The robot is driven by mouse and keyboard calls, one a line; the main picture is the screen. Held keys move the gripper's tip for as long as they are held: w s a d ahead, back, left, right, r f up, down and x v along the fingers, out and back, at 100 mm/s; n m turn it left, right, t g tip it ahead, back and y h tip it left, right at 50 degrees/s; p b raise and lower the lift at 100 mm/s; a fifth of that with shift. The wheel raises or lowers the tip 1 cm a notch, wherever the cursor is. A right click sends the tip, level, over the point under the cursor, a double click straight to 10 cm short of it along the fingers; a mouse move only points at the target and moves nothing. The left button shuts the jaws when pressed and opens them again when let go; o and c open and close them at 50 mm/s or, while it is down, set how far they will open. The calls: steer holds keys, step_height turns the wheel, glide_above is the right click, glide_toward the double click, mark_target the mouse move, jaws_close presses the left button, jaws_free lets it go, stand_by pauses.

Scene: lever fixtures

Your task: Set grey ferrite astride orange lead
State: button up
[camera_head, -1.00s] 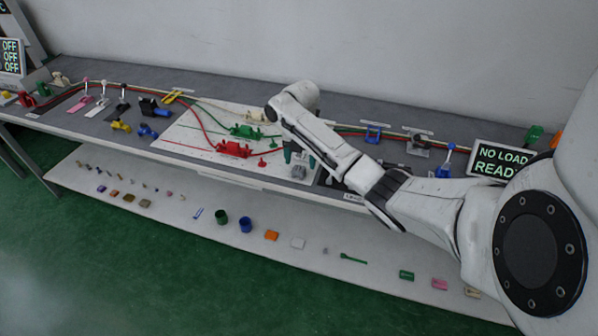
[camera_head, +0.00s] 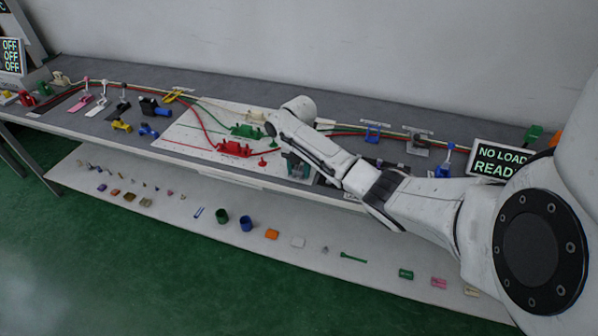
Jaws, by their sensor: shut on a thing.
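The grey ferrite (camera_head: 297,172) is a small grey block at the front edge of the bench, beside the white board. I cannot tell whether the block still touches the bench. An orange lead cannot be picked out for certain. Red, green and pale leads run along the back of the bench, and a red lead (camera_head: 206,131) crosses the board to a red clamp (camera_head: 235,149).
A green clamp (camera_head: 246,131) stands behind the red one. Blue and black lever fixtures (camera_head: 150,107) are at left, and a blue fixture (camera_head: 372,132) at right. A display (camera_head: 497,160) stands at the right end. The lower shelf (camera_head: 180,212) holds small parts.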

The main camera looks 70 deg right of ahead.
steer(key=c, duration=0.3)
steer(key=shift+r, duration=0.15)
